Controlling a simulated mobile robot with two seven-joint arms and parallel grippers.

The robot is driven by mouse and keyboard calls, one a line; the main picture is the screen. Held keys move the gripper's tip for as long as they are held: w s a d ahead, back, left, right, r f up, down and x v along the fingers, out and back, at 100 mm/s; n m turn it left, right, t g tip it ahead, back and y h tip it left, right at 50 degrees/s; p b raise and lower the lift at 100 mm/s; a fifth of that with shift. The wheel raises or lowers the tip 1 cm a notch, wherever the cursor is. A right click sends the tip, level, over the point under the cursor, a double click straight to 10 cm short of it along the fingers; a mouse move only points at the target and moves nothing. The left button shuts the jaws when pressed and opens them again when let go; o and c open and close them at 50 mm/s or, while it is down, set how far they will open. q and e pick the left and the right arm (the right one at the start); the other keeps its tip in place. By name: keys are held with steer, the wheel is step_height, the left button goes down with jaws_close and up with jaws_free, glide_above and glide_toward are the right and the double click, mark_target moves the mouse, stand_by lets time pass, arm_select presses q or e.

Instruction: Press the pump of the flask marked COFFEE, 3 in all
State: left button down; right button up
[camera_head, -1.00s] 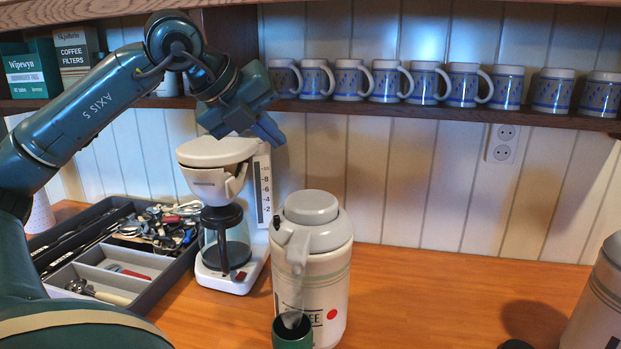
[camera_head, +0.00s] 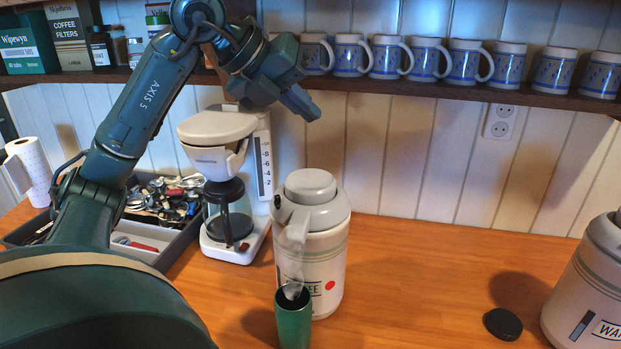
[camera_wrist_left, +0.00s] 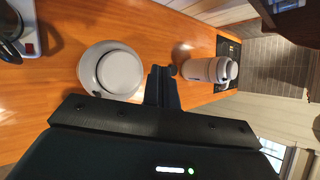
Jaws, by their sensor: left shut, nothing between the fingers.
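The flask marked COFFEE (camera_head: 330,255) stands upright on the counter, its label partly covered by a green cup (camera_head: 293,318) under its spout. A pale wisp shows between the spout and the cup. The round grey pump top (camera_head: 310,184) looks raised. My left gripper (camera_head: 308,112) is shut and empty, in the air above the pump and apart from it. In the left wrist view the flask's pump top (camera_wrist_left: 118,72) is seen from above, left of the shut fingers (camera_wrist_left: 162,72). My right gripper is not in view.
A second flask (camera_head: 600,285) stands at the right, with a black disc (camera_head: 502,323) beside it. A coffee maker (camera_head: 228,160) and a utensil tray (camera_head: 175,250) stand at the left. Mugs line the shelf (camera_head: 440,88) behind.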

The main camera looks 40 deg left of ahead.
arm_select(q)
steer(key=b, duration=0.6)
glide_above(322, 176)
steer(key=s+a, duration=0.1)
steer(key=s, duration=0.2)
step_height(322, 176, down, 7)
steer(key=shift+s+a+f, duration=0.1)
steer(key=shift+f+b, duration=0.45)
steer(key=shift+f, duration=0.2)
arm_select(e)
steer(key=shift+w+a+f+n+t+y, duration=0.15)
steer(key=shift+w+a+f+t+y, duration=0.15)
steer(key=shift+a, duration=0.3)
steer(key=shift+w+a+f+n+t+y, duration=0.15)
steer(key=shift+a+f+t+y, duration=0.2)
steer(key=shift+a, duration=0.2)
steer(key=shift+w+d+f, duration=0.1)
arm_select(q)
steer(key=shift+f, duration=0.1)
steer(key=shift+f+b, duration=0.35)
steer(key=shift+b, duration=0.2)
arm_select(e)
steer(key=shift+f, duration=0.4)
